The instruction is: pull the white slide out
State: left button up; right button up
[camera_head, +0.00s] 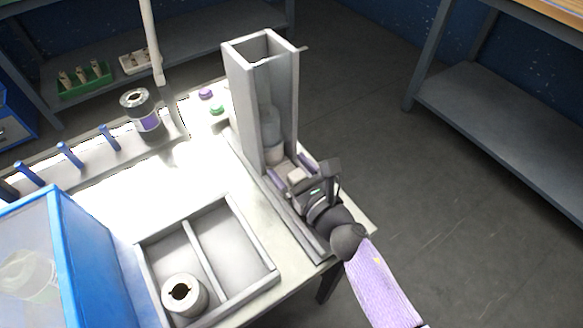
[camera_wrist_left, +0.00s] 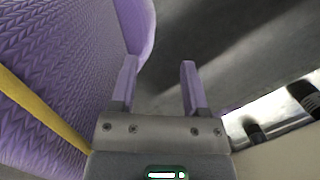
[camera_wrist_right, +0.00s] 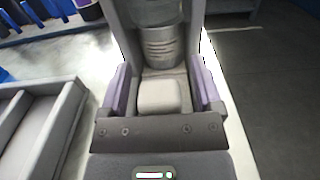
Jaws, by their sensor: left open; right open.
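The white slide (camera_wrist_right: 160,97) is a small pale block with rounded edges at the foot of the tall grey chute. In the head view the slide (camera_head: 297,175) is partly hidden by my right gripper. My right gripper (camera_wrist_right: 160,80) is open, with one purple finger on each side of the slide. I cannot tell whether the fingers touch it. The grey chute (camera_head: 241,100) stands upright and holds a stacked grey and pale cylinder (camera_head: 271,130) just behind the slide. My left gripper (camera_wrist_left: 158,82) is open and empty over the floor; the head view does not show it.
A divided grey tray (camera_head: 193,255) with a pale roll (camera_head: 184,295) lies left of the chute. A blue-framed box (camera_head: 92,260) stands at lower left. A purple-banded roll (camera_head: 146,116), a green button (camera_head: 216,109) and a purple button (camera_head: 205,93) are behind. Open floor lies right.

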grip_shut()
dwell(1.3)
